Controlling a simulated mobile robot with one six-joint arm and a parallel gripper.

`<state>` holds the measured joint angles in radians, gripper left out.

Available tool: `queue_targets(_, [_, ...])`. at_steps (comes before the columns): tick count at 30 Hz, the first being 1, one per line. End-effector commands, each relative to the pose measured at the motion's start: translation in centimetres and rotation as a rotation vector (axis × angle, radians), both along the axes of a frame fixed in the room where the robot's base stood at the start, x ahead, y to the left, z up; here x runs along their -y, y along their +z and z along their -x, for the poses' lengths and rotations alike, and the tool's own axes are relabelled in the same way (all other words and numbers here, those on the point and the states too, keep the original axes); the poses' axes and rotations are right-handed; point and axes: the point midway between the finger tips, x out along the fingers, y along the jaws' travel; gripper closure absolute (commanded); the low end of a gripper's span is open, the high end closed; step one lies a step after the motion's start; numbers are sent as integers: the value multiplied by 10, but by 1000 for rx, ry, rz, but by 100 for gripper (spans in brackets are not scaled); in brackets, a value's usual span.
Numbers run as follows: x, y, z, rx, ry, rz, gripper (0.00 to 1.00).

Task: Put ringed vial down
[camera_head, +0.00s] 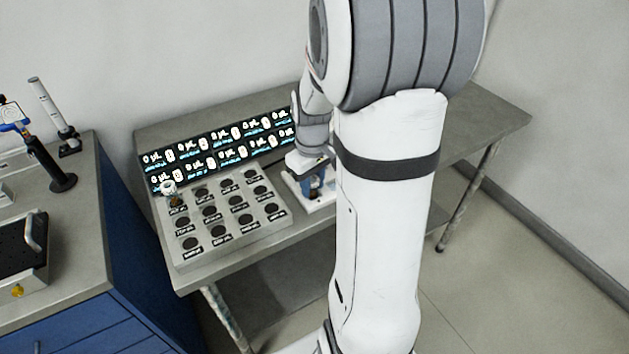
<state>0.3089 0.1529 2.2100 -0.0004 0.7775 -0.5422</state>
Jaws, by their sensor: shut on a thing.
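My gripper (319,179) is low over a small white-based platform (318,202) on the grey bench, right of the sample panel. My own arm covers much of it. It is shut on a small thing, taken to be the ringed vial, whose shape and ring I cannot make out. I cannot tell whether the held vial touches the platform. Another small vial with a pale top (170,190) stands at the back left corner of the panel.
The grey panel (187,257) has rows of dark round spots with labels, and lit displays (219,152) stand behind it. A blue cabinet (90,325) with instruments is at left. The bench (480,120) is clear at far right.

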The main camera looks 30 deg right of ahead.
Motion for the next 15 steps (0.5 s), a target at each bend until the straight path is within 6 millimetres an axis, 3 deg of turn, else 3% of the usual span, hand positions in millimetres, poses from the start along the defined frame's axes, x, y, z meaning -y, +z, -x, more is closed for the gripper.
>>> queue_targets(1, [0, -3, 0, 0, 0, 0, 94])
queue_targets(2, [0, -2, 0, 0, 0, 0, 71])
queue_targets(3, [0, -2, 0, 0, 0, 0, 67])
queue_targets(9, [0, -2, 0, 0, -1, 0, 51])
queue_targets(15, [0, -2, 0, 0, -1, 0, 51])
